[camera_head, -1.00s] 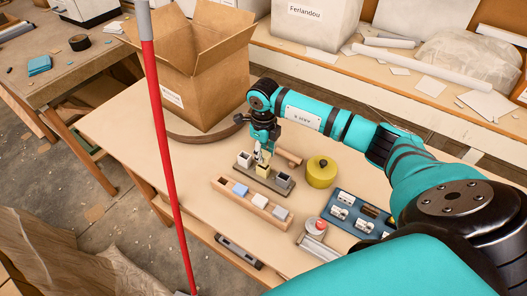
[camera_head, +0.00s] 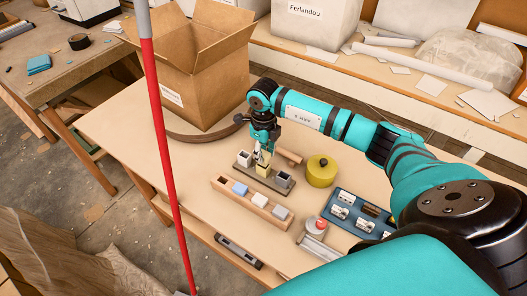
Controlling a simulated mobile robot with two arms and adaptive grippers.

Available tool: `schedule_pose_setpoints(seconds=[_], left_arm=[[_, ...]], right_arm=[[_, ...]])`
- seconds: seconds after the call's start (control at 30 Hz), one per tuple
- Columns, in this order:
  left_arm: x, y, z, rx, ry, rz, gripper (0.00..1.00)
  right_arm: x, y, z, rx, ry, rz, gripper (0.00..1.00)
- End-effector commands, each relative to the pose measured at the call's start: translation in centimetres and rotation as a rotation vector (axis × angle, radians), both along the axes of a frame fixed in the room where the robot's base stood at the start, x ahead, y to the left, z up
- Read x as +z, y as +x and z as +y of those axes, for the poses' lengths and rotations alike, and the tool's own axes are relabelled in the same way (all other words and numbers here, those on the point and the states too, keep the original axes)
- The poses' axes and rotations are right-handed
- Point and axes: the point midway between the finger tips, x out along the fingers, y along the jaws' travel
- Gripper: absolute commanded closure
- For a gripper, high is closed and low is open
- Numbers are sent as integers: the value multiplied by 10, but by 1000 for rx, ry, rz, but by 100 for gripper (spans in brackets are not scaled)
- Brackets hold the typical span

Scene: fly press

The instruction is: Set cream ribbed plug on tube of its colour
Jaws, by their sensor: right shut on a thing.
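A dark stand (camera_head: 267,180) holds three square upright tubes in a row. The middle tube (camera_head: 262,171) is cream-yellow; the left tube (camera_head: 244,159) and right tube (camera_head: 283,179) are greyish with dark openings. My right gripper (camera_head: 264,156) points down over the middle tube. It is shut on a small pale thing, likely the cream ribbed plug, mostly hidden by the fingers. I cannot tell whether this touches the tube. A wooden tray (camera_head: 226,188) in front holds a blue plug (camera_head: 240,188), a pale plug (camera_head: 260,201) and a whitish plug (camera_head: 280,212). My left gripper is not in view.
A yellow round container (camera_head: 321,172) and a blue tray (camera_head: 335,222) of white parts lie right of the stand. A red-topped device (camera_head: 316,226) is nearer. An open cardboard box (camera_head: 198,85) stands behind. A red-and-grey pole (camera_head: 165,150) crosses the left foreground.

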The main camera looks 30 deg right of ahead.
Motion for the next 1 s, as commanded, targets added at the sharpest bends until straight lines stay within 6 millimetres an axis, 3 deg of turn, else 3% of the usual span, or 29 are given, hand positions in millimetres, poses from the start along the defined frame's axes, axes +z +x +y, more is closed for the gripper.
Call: schedule_pose_setpoints(seconds=[1.0], left_arm=[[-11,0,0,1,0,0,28]], right_arm=[[-12,0,0,0,0,0,93]])
